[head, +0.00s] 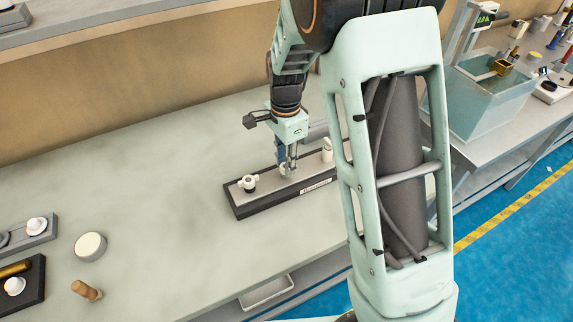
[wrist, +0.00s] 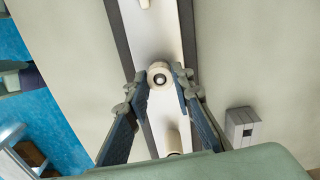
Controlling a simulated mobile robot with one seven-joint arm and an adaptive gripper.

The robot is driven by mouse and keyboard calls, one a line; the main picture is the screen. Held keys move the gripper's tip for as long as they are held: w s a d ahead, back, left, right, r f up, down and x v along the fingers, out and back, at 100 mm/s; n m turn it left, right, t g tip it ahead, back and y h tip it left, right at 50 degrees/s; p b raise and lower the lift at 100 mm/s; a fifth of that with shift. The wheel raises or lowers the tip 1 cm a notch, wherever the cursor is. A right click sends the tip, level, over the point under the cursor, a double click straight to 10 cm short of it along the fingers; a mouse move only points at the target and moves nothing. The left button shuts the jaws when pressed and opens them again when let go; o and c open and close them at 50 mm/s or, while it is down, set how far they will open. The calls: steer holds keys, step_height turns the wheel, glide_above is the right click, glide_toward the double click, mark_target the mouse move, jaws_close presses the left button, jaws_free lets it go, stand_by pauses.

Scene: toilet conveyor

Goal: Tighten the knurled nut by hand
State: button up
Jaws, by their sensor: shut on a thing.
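The knurled nut (wrist: 160,70) is a pale cream ring with a dark round centre, in the middle of the fixture in the wrist view. My gripper (wrist: 161,80) points down over it, with one blue-grey finger on each side, closed on the nut. In the head view my gripper (head: 287,166) is at the middle of the long fixture (head: 236,210), which has a black base and a grey top plate. The nut is mostly hidden by the fingers there. Whether the nut sits flush cannot be seen.
A pale knobbed fitting (head: 248,183) stands at the fixture's left end and a white post (head: 327,150) towards its right. The bench (head: 150,170) between is clear.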

steer(key=o, duration=0.8)
steer(key=shift+c, duration=0.2)
steer(key=shift+r, duration=0.1)
steer(key=shift+r+p, duration=1.25)
steer(key=shift+r, duration=0.25)
